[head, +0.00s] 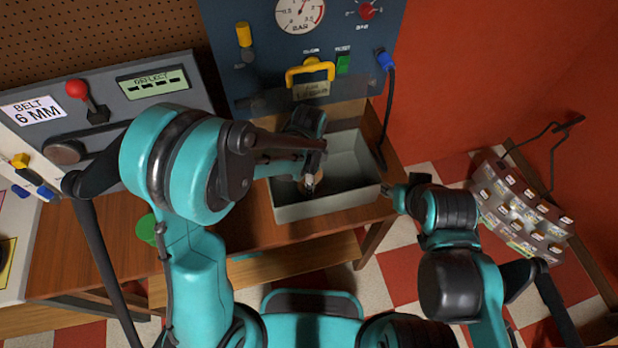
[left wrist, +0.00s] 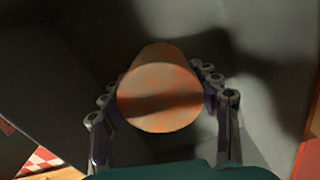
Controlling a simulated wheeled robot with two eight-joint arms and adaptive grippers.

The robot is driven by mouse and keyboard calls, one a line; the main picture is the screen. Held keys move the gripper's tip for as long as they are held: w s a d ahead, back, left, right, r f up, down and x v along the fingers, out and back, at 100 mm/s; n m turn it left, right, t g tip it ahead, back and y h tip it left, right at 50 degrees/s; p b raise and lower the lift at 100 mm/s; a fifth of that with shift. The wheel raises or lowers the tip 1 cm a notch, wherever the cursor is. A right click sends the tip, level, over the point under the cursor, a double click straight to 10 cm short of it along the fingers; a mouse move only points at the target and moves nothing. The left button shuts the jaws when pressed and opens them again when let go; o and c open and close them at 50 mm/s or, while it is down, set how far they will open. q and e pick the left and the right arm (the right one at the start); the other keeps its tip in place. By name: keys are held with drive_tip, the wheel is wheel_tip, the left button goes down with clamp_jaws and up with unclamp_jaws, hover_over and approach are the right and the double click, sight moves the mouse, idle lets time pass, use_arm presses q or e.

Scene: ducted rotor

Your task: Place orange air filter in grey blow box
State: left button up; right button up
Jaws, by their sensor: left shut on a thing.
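The orange air filter (left wrist: 160,98) is a round orange cylinder, seen end-on in the left wrist view. My left gripper (head: 311,183) is shut on it, with one finger on each side. In the head view the filter is mostly hidden by the gripper. The grey blow box (head: 345,203) is an open-topped tray on the wooden bench, and the left gripper reaches inside its walls. Whether the filter touches the box floor cannot be told. My right gripper (head: 393,191) is by the box's right side, small and dark; its jaws cannot be made out.
A blue panel (head: 270,80) with a gauge, yellow handle (head: 309,71) and green button stands behind the box. A dark cable (head: 388,115) hangs at its right. A grey belt machine (head: 130,100) is at left. A green cylinder (head: 147,229) is on the bench. A rack (head: 520,210) stands at right.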

use_arm(q)
drive_tip(key=shift+f, duration=0.1)
drive_tip(key=o, duration=0.8)
drive_tip(key=shift+f, duration=0.1)
drive_tip(key=o, duration=0.4)
